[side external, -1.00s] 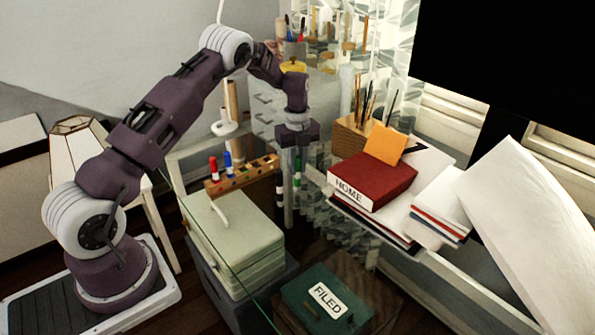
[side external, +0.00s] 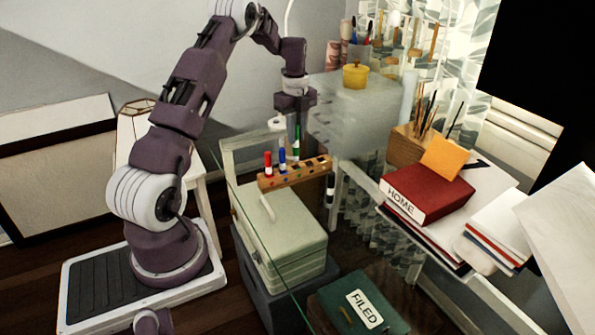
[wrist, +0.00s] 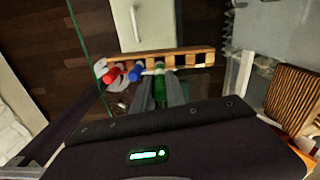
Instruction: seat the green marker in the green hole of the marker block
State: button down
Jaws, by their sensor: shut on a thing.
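The wooden marker block (side external: 318,168) stands on the glass surface behind a pale green box. A red marker (side external: 268,165) and a blue marker (side external: 282,160) stand upright in it, towards its left end. My gripper (side external: 296,118) is shut on the green marker (side external: 296,142), which hangs upright just right of the blue one. Its lower end is at or just above the block's top; I cannot tell whether it has entered a hole. In the wrist view, the green marker (wrist: 160,90) sits between my fingers, beside the block (wrist: 185,58), whose right end shows dark open holes.
The pale green box (side external: 290,235) with a handle is in front of the block. A black-and-white marker (side external: 330,190) shows past the block's right end. A red HOME box (side external: 428,192) and a brush holder (side external: 405,147) are to the right.

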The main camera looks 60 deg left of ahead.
aim_at(296, 160)
notch_tip(296, 160, down, 6)
jog(key=shift+f, duration=0.2)
jog(key=shift+f, duration=0.1)
jog(key=c, duration=1.6)
grip_release()
